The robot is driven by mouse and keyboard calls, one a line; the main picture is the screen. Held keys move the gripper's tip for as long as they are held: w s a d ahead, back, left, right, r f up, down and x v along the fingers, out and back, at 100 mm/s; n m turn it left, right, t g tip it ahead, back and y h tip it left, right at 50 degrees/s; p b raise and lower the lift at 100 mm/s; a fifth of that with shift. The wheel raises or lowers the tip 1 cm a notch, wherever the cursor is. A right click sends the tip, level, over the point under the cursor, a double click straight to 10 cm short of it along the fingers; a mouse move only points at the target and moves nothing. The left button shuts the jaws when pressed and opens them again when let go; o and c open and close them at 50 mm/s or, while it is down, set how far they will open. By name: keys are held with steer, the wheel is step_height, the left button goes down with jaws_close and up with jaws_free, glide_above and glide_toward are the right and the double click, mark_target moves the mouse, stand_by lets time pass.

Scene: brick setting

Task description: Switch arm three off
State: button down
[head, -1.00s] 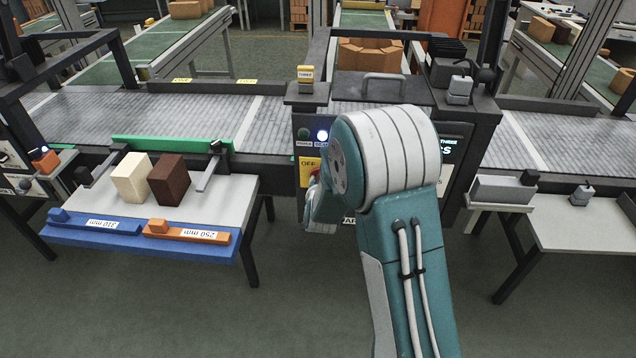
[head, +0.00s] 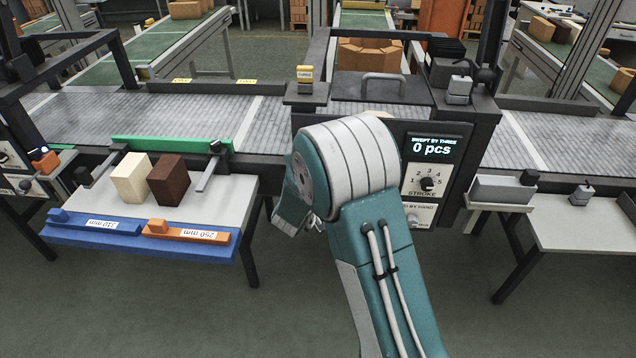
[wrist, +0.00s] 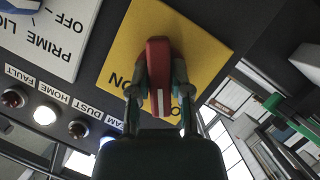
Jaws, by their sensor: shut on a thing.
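In the wrist view my gripper (wrist: 160,84) is shut on a red switch handle (wrist: 158,56), one finger on each side. The handle stands on a yellow plate (wrist: 203,38) with black lettering that appears upside down. "ON" reads to the left of the handle; part of another word with an "O" shows at lower right, mostly covered by a finger. The white mark on the handle lies toward the picture's lower side, between these words. In the head view my arm hides the switch, the yellow plate and my gripper. The black display (head: 432,146) reads "SWEPT BY THREE 0 pcs".
Beside the yellow plate are a row of lamps, with the HOME lamp (wrist: 45,114) lit white, and a grey "PRIME" plate (wrist: 50,30). A stroke dial (head: 427,184) sits under the display. A side table (head: 232,190) with two blocks stands left.

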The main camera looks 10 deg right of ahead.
steer(key=shift+w+a+r+n+h, duration=0.1)
steer(key=shift+n+h, duration=0.1)
steer(key=shift+n, duration=0.25)
steer(key=shift+w+a+r+n+h, duration=0.1)
steer(key=shift+n+h, duration=0.1)
steer(key=shift+n, duration=0.25)
steer(key=c, duration=0.6)
jaws_free()
steer(key=shift+a+f, duration=0.1)
steer(key=shift+o, duration=0.2)
steer(key=shift+s, duration=0.1)
steer(key=shift+s, duration=0.15)
steer(key=v, duration=1.1)
steer(key=shift+s+a, duration=0.15)
steer(key=shift+a, duration=0.2)
